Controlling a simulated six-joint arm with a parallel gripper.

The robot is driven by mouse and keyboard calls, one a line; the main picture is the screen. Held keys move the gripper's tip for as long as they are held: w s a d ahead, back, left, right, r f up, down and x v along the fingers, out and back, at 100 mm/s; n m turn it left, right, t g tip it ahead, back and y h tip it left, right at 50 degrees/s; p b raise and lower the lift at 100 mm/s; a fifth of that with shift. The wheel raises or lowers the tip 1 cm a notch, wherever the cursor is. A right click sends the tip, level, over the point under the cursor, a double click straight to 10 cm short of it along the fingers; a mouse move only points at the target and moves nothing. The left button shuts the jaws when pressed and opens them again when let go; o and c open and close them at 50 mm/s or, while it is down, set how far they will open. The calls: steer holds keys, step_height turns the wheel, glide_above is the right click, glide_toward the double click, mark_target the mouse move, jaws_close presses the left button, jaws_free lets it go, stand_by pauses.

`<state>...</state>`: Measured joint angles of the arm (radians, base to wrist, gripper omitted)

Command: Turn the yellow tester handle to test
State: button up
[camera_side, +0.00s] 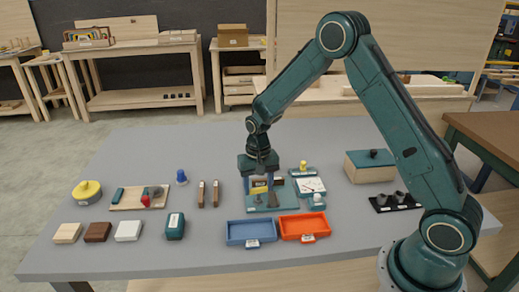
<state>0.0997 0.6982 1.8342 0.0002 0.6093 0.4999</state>
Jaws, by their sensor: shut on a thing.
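The tester is a green base plate (285,201) near the middle of the grey table, with a white dial face (310,186) on its right part. My gripper (263,187) points straight down over the left part of this plate. Its blue fingers are shut on the yellow handle (259,189), which shows between them. A dark upright piece stands by the right finger. The exact angle of the handle and any position marks are too small to read.
A blue tray (251,233) and an orange tray (304,227) lie in front of the tester. Two brown bars (208,194) stand to the left, with a board of small parts (138,197) beyond. The rear left of the table is clear.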

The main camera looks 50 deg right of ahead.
steer(key=n, duration=1.2)
steer(key=shift+n, duration=1.9)
steer(key=o, duration=1)
